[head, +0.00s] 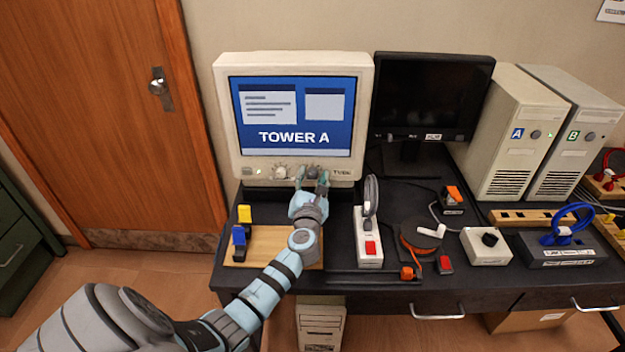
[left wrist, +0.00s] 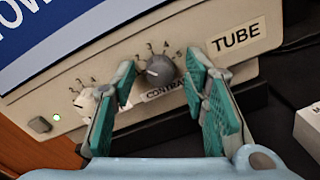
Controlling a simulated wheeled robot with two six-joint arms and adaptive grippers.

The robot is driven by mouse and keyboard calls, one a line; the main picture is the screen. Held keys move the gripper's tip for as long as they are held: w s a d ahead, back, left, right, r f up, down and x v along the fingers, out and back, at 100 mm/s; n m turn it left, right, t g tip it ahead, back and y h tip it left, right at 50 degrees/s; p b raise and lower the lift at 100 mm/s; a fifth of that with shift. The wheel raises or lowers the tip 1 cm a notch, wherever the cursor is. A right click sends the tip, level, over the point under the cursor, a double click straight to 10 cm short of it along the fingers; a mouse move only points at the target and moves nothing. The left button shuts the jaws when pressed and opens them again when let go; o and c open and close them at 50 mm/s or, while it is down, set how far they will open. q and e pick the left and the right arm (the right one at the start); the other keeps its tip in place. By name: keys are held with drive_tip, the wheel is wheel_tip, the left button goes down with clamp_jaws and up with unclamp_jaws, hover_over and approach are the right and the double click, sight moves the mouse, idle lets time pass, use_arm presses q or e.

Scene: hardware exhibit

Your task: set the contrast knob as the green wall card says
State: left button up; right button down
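The contrast knob (left wrist: 160,70) is a dark grey dial on the beige front of the TUBE monitor (head: 225,125). Numbers arc over it, and the CONTRAST label below is partly covered by a finger. I cannot clearly read its pointer. My left gripper (head: 313,179) is at the monitor's lower front. In the left wrist view, its teal-padded fingers (left wrist: 162,64) are open, one on each side of the knob, with gaps showing between pads and knob. The monitor screen reads TOWER A. No green wall card is visible. My right gripper is not in view.
A pale second knob (left wrist: 88,102) sits left of the contrast knob, close to the left finger. A black monitor (head: 430,95) stands to the right, then two towers, A (head: 505,135) and B (head: 575,140).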

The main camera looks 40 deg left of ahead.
use_arm(q)
clamp_jaws()
